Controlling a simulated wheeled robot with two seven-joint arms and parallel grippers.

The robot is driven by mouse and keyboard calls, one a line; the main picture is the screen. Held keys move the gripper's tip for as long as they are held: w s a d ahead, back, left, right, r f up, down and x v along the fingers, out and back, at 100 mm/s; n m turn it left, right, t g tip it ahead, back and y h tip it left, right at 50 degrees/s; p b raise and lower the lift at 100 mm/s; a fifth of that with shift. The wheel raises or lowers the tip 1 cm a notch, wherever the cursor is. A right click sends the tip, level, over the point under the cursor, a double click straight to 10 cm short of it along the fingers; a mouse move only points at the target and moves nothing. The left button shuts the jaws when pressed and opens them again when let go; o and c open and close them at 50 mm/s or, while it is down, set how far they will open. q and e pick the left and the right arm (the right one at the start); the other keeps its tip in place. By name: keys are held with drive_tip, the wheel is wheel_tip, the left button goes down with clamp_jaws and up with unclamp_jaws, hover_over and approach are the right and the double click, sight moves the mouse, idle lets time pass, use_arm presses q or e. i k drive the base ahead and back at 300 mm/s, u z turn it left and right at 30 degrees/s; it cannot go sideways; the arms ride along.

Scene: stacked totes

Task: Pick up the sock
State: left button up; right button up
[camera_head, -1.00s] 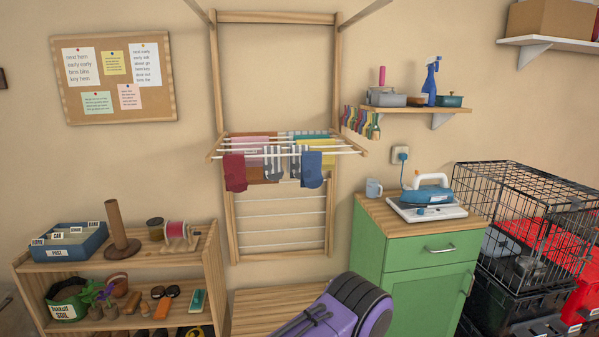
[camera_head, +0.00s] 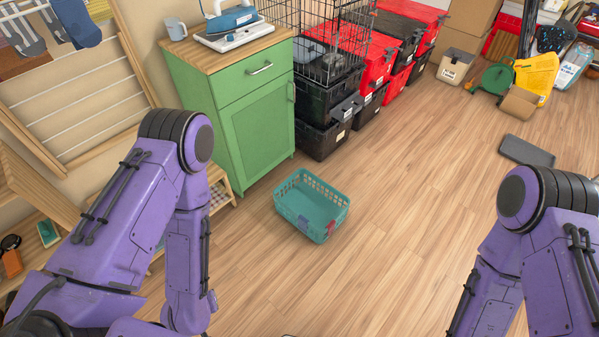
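A blue sock (camera_head: 77,22) hangs on the drying rack at the top left of the head view. A grey and white striped sock (camera_head: 24,36) hangs to its left, cut by the picture's edge. A teal laundry basket (camera_head: 283,204) stands on the floor near the middle. Small purple and red patches show at its front right corner; I cannot tell what they are. My two purple arms come in at the lower left and lower right. Both grippers are out of view.
A dark flat item (camera_head: 526,150) lies at right. The floor around the basket is clear.

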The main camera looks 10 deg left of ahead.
sight(331, 226)
drive_tip(key=u, duration=1.55)
drive_tip(key=k, duration=0.55)
drive_tip(key=u, duration=0.7)
drive_tip(key=i, duration=1.1)
drive_tip(key=z, duration=0.75)
